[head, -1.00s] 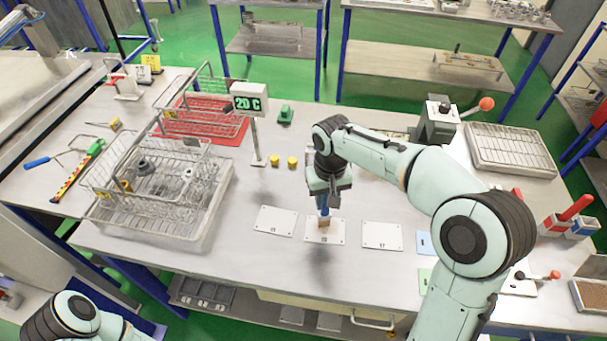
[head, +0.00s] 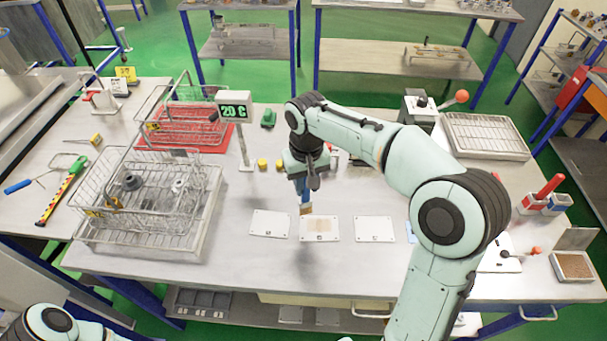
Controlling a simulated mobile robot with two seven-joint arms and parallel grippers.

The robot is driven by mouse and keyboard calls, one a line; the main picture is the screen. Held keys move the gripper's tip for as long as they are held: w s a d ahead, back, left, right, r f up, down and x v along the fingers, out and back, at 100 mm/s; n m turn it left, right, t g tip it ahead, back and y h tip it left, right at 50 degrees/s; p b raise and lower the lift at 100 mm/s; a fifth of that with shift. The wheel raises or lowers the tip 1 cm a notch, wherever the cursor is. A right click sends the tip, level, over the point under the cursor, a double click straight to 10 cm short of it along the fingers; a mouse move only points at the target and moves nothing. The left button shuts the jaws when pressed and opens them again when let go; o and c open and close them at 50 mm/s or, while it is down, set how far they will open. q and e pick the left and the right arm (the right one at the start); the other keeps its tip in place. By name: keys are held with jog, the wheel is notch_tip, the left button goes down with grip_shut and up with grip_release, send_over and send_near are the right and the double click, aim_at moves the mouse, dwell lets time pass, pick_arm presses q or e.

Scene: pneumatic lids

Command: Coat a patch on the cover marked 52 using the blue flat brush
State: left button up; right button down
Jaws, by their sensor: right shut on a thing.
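Three white covers lie in a row on the bench: a left one (head: 270,223), a middle one (head: 332,237) and a right one (head: 374,229). Their small markings are too small to read. The middle cover bears a beige patch (head: 319,225). My right gripper (head: 305,184) is shut on the blue flat brush (head: 306,197), which points down with its tan bristles near the middle cover's back left corner. The bristles look clear of the patch. My left arm shows at the bottom left, but its gripper is out of view.
A wire basket rack (head: 150,205) stands left of the covers. A 20 C display (head: 234,111) and two yellow pieces (head: 263,164) stand behind them. A blue card (head: 411,232) lies to the right, partly behind my arm. Bare bench lies in front of the covers.

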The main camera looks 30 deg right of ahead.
jog(key=shift+s+d+r, duration=0.1)
jog(key=shift+r, duration=0.95)
pick_arm(q)
jog(key=shift+w+a, duration=0.1)
jog(key=shift+w, duration=0.35)
jog(key=shift+s, duration=0.1)
